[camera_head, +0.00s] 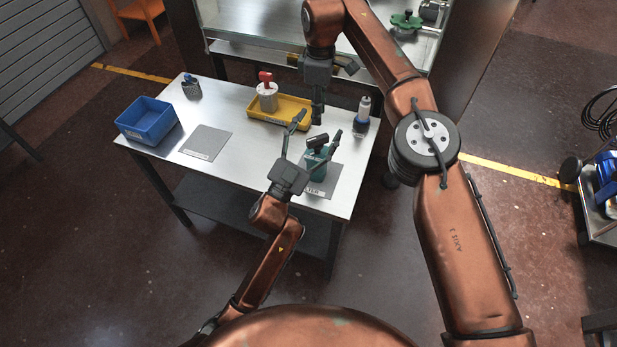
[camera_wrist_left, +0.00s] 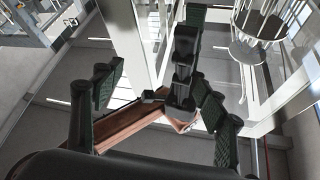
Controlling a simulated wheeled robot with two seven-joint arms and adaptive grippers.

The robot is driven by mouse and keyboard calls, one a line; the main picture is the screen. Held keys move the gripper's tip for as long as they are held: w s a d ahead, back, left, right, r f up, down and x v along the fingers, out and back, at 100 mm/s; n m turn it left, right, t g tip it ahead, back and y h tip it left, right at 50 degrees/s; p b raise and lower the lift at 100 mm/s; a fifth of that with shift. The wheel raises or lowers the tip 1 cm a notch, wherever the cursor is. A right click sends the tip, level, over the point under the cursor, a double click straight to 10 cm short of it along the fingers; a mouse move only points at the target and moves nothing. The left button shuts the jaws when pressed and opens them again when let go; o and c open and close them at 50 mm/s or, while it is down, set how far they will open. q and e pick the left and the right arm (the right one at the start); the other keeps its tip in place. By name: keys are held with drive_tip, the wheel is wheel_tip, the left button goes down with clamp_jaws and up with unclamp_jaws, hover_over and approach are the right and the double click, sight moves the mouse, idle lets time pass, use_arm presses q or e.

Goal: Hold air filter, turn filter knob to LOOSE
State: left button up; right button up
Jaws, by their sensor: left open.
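A teal canister (camera_head: 314,165) with a black knob (camera_head: 317,141) on top stands upright on the grey mat at the table's front right. I cannot tell which is the air filter. My left gripper (camera_head: 318,126) is open, with its fingers spread around the teal canister's upper part in the picture; contact is unclear. Its open fingers also show in the left wrist view (camera_wrist_left: 150,100). My right gripper (camera_head: 318,116) hangs just beyond the black knob; its jaw opening is not clear.
The yellow tray (camera_head: 291,122) lies behind the canister. My right arm crosses above the table's back right.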

sight(317, 162)
use_arm(q)
drive_tip(key=f+n+g+y, duration=0.1)
drive_tip(key=f+n+y, duration=0.1)
drive_tip(key=f, duration=0.5)
drive_tip(key=a+f+n+y, duration=0.1)
drive_tip(key=f+n+y, duration=0.1)
drive_tip(key=f, duration=0.6)
drive_tip(key=a+f+n+g+y, duration=0.1)
drive_tip(key=f+n+y, duration=0.2)
drive_tip(key=f, duration=0.5)
drive_tip(key=shift+w+a+g, duration=0.15)
drive_tip(key=shift+w+g, duration=0.1)
drive_tip(key=shift+g, duration=0.05)
drive_tip(key=shift+w+f, duration=0.15)
drive_tip(key=shift+f, duration=0.05)
drive_tip(key=x, duration=0.7)
drive_tip(key=shift+w, duration=0.2)
drive_tip(key=c, duration=1.8)
drive_tip(key=o, duration=1.2)
drive_tip(key=shift+f, duration=0.1)
drive_tip(key=c, duration=0.9)
